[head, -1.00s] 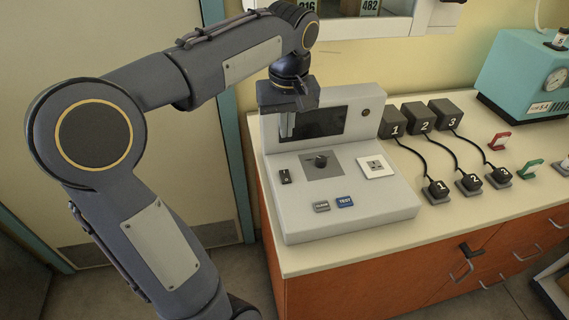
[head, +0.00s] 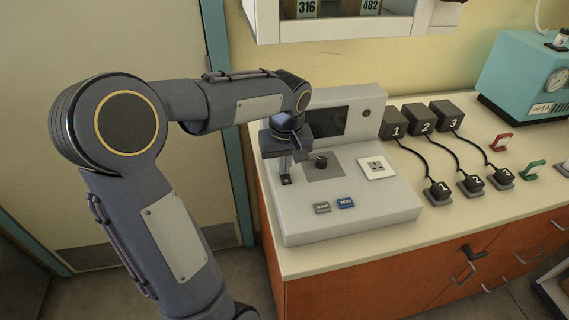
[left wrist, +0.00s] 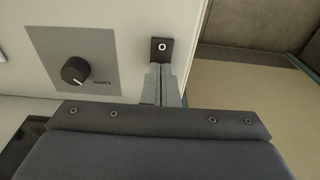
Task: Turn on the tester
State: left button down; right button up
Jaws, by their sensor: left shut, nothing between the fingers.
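The tester (head: 345,215) is a pale grey console on the counter, with a dark screen (head: 330,121) on its upright back panel. My left gripper (head: 285,172) is shut and empty, pointing down at the switch. Its fingertips (left wrist: 162,72) are right beside the switch; I cannot tell whether they touch. My right gripper is out of view.
Three numbered dark boxes (head: 422,119) with cabled plugs (head: 471,186) stand right of the tester. Red (head: 501,142) and green (head: 532,170) clips and a teal machine (head: 525,80) are farther right. A wall cabinet (head: 350,20) hangs above.

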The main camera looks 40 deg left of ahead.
pick_arm(q)
jog(key=shift+f+p, duration=0.1)
jog(key=shift+p, duration=0.25)
jog(key=shift+f, duration=0.1)
jog(key=shift+s+d+r, duration=0.2)
jog(key=shift+s+d, duration=0.3)
jog(key=shift+d, duration=0.1)
